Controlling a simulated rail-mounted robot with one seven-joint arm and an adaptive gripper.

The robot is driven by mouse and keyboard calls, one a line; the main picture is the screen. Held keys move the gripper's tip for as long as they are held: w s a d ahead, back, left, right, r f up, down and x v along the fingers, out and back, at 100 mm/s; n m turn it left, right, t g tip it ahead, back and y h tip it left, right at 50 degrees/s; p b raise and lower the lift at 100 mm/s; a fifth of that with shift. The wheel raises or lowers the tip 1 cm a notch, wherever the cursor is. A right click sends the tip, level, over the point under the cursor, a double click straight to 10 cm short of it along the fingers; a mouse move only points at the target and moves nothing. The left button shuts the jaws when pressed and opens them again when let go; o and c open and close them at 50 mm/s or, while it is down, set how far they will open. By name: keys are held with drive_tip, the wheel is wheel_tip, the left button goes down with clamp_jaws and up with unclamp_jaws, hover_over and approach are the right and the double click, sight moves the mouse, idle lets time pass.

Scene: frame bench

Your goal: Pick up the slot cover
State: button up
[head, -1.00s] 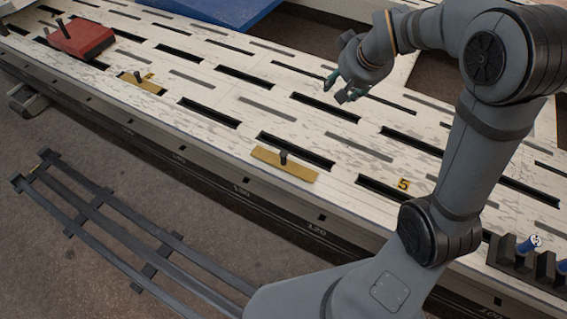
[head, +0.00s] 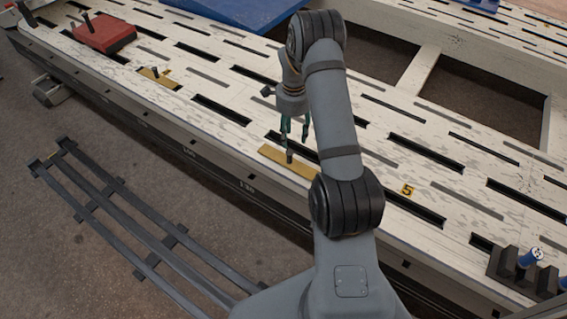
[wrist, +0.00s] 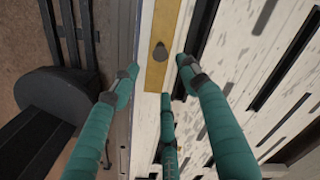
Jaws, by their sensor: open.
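The slot cover is a flat yellow plate (head: 300,170) with a dark upright knob, lying on the white slotted bench near its front edge, beside a black slot. The wrist view shows the plate (wrist: 157,76) and its round knob between my fingertips. My gripper (head: 294,136) has teal fingers pointing down, open and empty, above the knob. In the wrist view my gripper's fingers (wrist: 158,76) spread around the plate, with the knob slightly beyond the midpoint. I cannot tell the exact height left above the knob. A second yellow plate with a knob (head: 160,79) lies farther left.
A red block with a dark handle (head: 104,35) stands at the far left of the bench. A yellow number 5 tag (head: 407,190) lies to the right. A black holder with blue-topped items (head: 520,270) is at the lower right. Dark rails (head: 130,220) lie on the floor.

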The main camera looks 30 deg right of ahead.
sight(290, 152)
drive_tip(key=shift+m, duration=0.6)
drive_tip(key=shift+s+f, duration=0.1)
drive_tip(key=shift+f, duration=0.3)
wheel_tip(290, 152, down, 4)
drive_tip(key=shift+r+b, duration=0.15)
drive_tip(key=shift+b, duration=0.3)
drive_tip(key=shift+w+a+f+b, duration=0.1)
drive_tip(key=shift+w+f+b, duration=0.1)
drive_tip(key=shift+f, duration=0.8)
drive_tip(key=shift+w+a+f+b, duration=0.1)
drive_tip(key=shift+f+b, duration=0.1)
drive_tip(key=shift+f, duration=0.75)
drive_tip(key=shift+w+f+b, duration=0.15)
drive_tip(key=shift+f+b, duration=0.05)
drive_tip(key=shift+f, duration=0.8)
drive_tip(key=c, duration=0.3)
drive_tip(key=c, duration=0.8)
clamp_jaws()
